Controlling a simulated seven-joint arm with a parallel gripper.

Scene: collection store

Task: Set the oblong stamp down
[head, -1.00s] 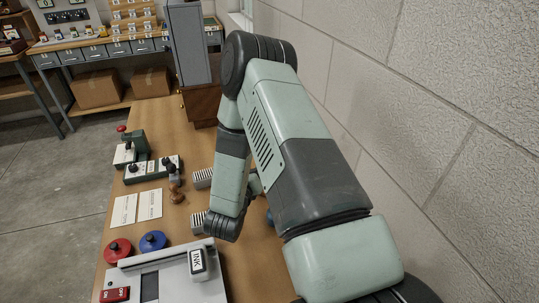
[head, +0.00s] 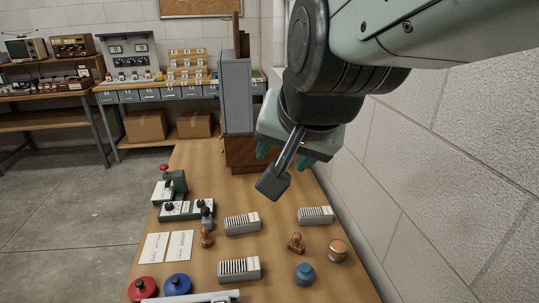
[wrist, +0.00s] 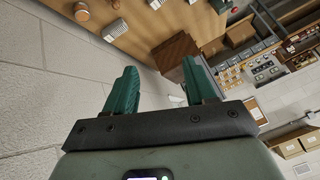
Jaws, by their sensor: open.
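A wooden-handled stamp (head: 296,243) stands on the table between a slotted grey block and a blue round pot; its base looks oblong. A second wooden-handled stamp (head: 207,238) stands further left, beside the paper cards. I cannot tell for certain which of them is the oblong stamp. My gripper (head: 287,158) is raised above the far right part of the table, near the wall, clear of both stamps. In the wrist view my gripper (wrist: 160,78) shows two green fingers wide apart with nothing between them.
Slotted grey blocks (head: 242,224), a blue pot (head: 304,274), a round orange-topped pot (head: 338,250) and red (head: 142,288) and blue (head: 177,284) ink pads stand on the table (head: 275,205). A grey cabinet (head: 236,92) stands behind. The block wall (head: 430,170) bounds the right.

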